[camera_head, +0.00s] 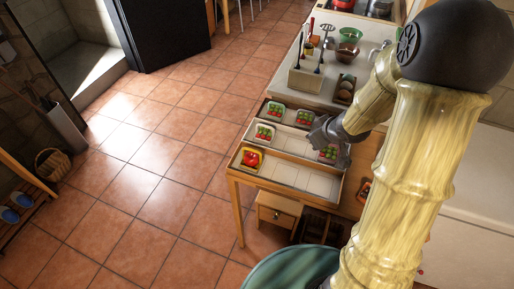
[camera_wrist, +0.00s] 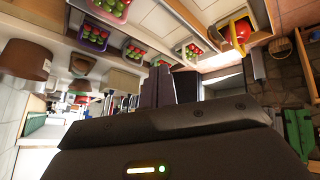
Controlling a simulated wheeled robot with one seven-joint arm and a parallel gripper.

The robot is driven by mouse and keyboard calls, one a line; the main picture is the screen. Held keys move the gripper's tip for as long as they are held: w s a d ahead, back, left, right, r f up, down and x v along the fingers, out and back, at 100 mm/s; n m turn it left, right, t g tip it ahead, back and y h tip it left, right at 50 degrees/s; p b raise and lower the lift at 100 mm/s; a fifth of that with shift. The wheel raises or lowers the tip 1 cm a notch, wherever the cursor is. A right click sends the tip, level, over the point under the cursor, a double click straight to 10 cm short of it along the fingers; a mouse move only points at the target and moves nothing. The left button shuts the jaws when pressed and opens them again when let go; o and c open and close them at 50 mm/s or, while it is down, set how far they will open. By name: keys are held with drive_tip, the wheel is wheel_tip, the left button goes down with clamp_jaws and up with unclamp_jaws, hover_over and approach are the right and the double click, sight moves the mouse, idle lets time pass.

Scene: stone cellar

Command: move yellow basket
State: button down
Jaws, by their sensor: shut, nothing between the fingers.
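The yellow basket (camera_head: 245,161) holds a red, round item and stands in the near left compartment of a divided tray on the wooden table. It also shows at the upper right of the wrist view (camera_wrist: 250,39), with its handle raised. My gripper (camera_head: 318,134) is over the right part of the tray, apart from the yellow basket. In the wrist view its fingers (camera_wrist: 172,86) are together with nothing between them. My arm covers part of the table's right side in the head view.
Other small baskets with red and green contents stand in the tray (camera_head: 290,180), including a white one (camera_head: 264,132). Several tray compartments are empty. A utensil holder (camera_head: 305,80) and bowls stand behind. A wicker basket (camera_head: 52,163) is on the floor at left; the tiled floor is mostly clear.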

drive_tip(key=s+a+f+n+g+y+b, duration=0.1)
drive_tip(key=a+f+n+g+y+b, duration=0.1)
drive_tip(key=a+f+n+y, duration=0.4)
wheel_tip(320, 180, down, 2)
drive_tip(key=n+g+y, duration=0.1)
drive_tip(key=y, duration=0.1)
drive_tip(key=shift+a+y, duration=0.3)
drive_tip(key=p, duration=0.1)
hover_over(252, 157)
drive_tip(key=d, duration=0.2)
drive_tip(key=shift+w+a, duration=0.1)
drive_tip(key=shift+f, duration=0.95)
